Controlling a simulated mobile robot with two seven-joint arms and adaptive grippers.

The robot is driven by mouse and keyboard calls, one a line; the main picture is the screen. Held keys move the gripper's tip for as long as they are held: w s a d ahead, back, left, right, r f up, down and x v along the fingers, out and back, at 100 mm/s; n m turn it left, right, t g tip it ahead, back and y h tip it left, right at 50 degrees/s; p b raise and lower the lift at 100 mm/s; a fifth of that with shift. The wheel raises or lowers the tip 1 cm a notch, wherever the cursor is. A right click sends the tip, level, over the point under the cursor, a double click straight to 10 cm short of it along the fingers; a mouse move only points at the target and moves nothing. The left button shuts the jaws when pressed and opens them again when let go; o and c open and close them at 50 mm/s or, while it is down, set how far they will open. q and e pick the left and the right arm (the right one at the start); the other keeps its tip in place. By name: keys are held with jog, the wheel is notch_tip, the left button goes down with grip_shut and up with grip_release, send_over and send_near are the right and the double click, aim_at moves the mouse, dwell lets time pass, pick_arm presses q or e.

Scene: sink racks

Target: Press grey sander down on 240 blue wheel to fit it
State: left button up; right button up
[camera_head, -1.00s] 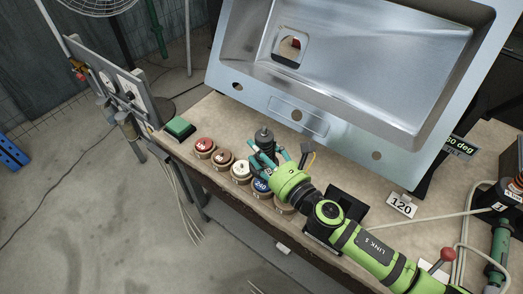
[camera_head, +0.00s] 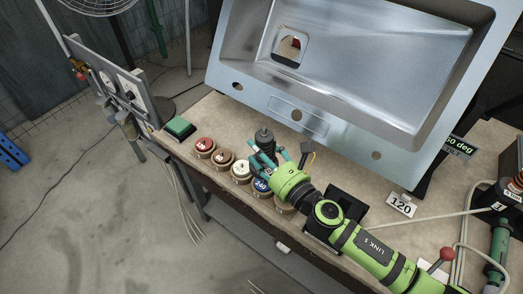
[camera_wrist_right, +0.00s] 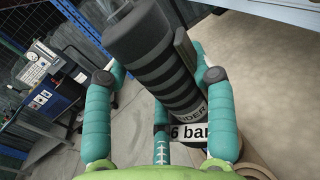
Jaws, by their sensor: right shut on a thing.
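The grey sander (camera_head: 264,138) is a dark upright cylinder. It fills the middle of the right wrist view (camera_wrist_right: 160,62), with a "6 bar" label low on it. My right gripper (camera_head: 267,157) has its teal fingers shut around the sander. The blue wheel marked 240 (camera_head: 262,186) shows just below the fingers in the head view, in the row at the bench's front edge. The sander's lower end is hidden by the fingers, so I cannot tell whether it touches the wheel. My left gripper is not in view.
Red (camera_head: 204,146), brown (camera_head: 224,159) and white (camera_head: 242,171) wheels sit to the left in the row. A green pad (camera_head: 179,128) lies at the bench's left corner. A steel sink (camera_head: 350,60) stands behind. A "120" sign (camera_head: 401,205) stands to the right.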

aim_at(266, 142)
jog(key=shift+f+b, duration=1.25)
dwell(0.3)
dwell(0.4)
jog(key=shift+r+p, duration=4.1)
jog(key=shift+p, duration=0.05)
jog(key=shift+f, duration=0.1)
